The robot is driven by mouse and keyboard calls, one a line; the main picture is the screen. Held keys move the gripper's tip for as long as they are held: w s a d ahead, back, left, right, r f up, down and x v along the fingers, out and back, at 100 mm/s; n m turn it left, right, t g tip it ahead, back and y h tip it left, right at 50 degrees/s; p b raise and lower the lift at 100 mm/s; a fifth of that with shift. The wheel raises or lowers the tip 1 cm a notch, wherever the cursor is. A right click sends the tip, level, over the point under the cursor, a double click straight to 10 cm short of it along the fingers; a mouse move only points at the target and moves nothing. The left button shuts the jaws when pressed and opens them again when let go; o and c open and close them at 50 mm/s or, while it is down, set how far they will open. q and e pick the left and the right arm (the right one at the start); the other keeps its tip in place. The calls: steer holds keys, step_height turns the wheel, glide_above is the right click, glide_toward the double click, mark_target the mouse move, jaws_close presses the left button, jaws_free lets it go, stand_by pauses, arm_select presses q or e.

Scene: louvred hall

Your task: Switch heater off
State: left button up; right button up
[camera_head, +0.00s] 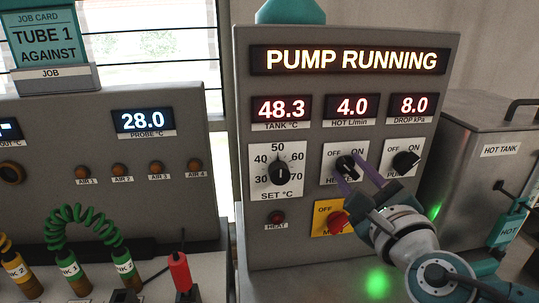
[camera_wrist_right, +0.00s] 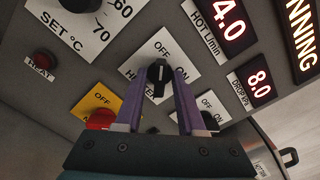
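The heater switch is a black knob (camera_head: 346,167) on a white plate marked OFF and ON, on the grey control panel. It also shows in the right wrist view (camera_wrist_right: 157,74), where its grip runs upward toward the OFF word. My right gripper (camera_head: 349,167) has two purple fingers spread apart, one on either side of this knob. The fingertips (camera_wrist_right: 158,76) are at the knob; whether they touch it I cannot tell. They partly cover the plate's lettering. The HEAT lamp (camera_head: 277,217) is dark red. My left gripper is not in view.
The pump knob (camera_head: 404,162) is close on the right, turned toward ON. A red knob (camera_head: 338,222) on a yellow plate sits just below. The set-temperature dial (camera_head: 281,173) is left. The hot tank (camera_head: 486,125) stands at the right. Green coiled hoses (camera_head: 84,218) are lower left.

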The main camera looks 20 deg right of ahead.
steer(key=shift+o, duration=0.7)
steer(key=shift+s+a, duration=0.1)
steer(key=shift+s, duration=0.15)
steer(key=p+v, duration=0.2)
steer(key=v, duration=0.4)
steer(key=shift+s, duration=0.25)
